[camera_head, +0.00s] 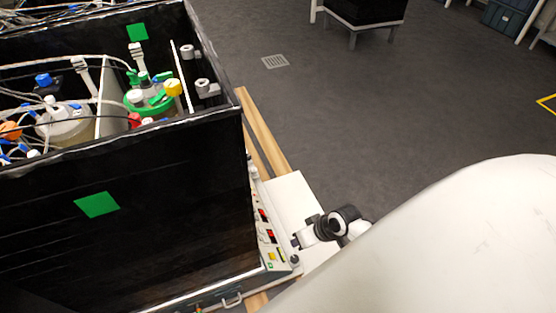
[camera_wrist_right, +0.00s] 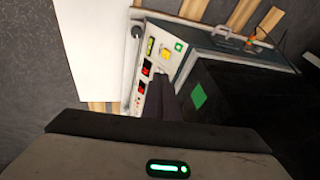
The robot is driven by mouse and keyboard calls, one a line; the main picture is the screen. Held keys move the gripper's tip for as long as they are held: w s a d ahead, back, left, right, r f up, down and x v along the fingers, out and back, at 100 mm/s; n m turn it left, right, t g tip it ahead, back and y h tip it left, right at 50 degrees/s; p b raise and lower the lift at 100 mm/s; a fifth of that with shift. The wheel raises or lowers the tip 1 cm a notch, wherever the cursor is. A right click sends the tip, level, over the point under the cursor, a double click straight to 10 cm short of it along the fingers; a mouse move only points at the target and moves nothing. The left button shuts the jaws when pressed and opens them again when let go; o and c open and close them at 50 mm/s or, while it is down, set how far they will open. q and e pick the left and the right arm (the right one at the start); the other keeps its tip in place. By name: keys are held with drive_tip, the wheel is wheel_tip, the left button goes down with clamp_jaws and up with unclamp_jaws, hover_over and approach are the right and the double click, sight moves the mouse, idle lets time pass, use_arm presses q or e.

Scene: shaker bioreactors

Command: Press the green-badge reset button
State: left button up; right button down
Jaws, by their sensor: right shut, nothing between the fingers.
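The control panel (camera_head: 268,238) is a pale strip at the foot of the black box's right side. Near its front end are a small green badge (camera_head: 270,266) and a yellow button (camera_head: 272,256). In the right wrist view the panel (camera_wrist_right: 141,92) shows the green badge (camera_wrist_right: 179,47) next to the yellow button (camera_wrist_right: 166,55). My right gripper (camera_head: 297,241) is shut and empty, just right of the panel. In the wrist view its dark fingers (camera_wrist_right: 184,88) appear below the button and badge; I cannot tell whether they touch the panel. My left gripper is not in view.
The black open-topped box (camera_head: 140,215) carries green squares and holds vessels with tubing. Red displays (camera_head: 269,235) sit along the panel. A dark knob (camera_head: 294,259) stands near its front corner. A white board (camera_head: 290,197) and wooden slats lie alongside. Open grey floor extends to the right.

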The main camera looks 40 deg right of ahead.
sight(273, 254)
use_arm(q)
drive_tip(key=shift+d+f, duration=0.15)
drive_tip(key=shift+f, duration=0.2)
use_arm(e)
drive_tip(key=shift+w+d+f+m, duration=0.3)
drive_tip(key=shift+w+d+f, duration=0.1)
drive_tip(key=shift+d+f, duration=0.3)
drive_tip(key=shift+a+f, duration=0.1)
drive_tip(key=shift+a, duration=0.05)
